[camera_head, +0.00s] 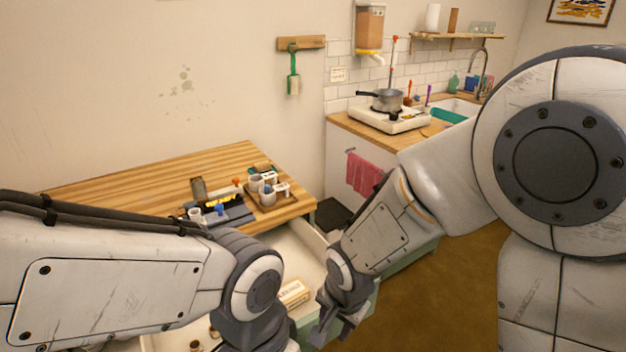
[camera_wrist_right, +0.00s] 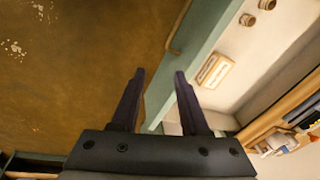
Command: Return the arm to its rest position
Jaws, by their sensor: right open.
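My right arm comes in from the right in the head view. My right gripper (camera_head: 322,328) hangs low in front of the open drawer, near its right front corner. In the right wrist view my right gripper (camera_wrist_right: 160,72) is open, with nothing between its two dark fingers. The drawer's green edge (camera_wrist_right: 205,60) and the brown floor (camera_wrist_right: 70,70) lie beyond the fingers. My left arm crosses the lower left of the head view; its gripper is out of frame.
The open drawer (camera_head: 295,250) holds a labelled box (camera_head: 293,293) and small round jars (camera_head: 213,333). The wooden table (camera_head: 120,182) bears a tray with cups (camera_head: 267,198) and other small items. A pink towel (camera_head: 362,175) hangs by the counter (camera_head: 350,123). The floor (camera_head: 445,290) at right is clear.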

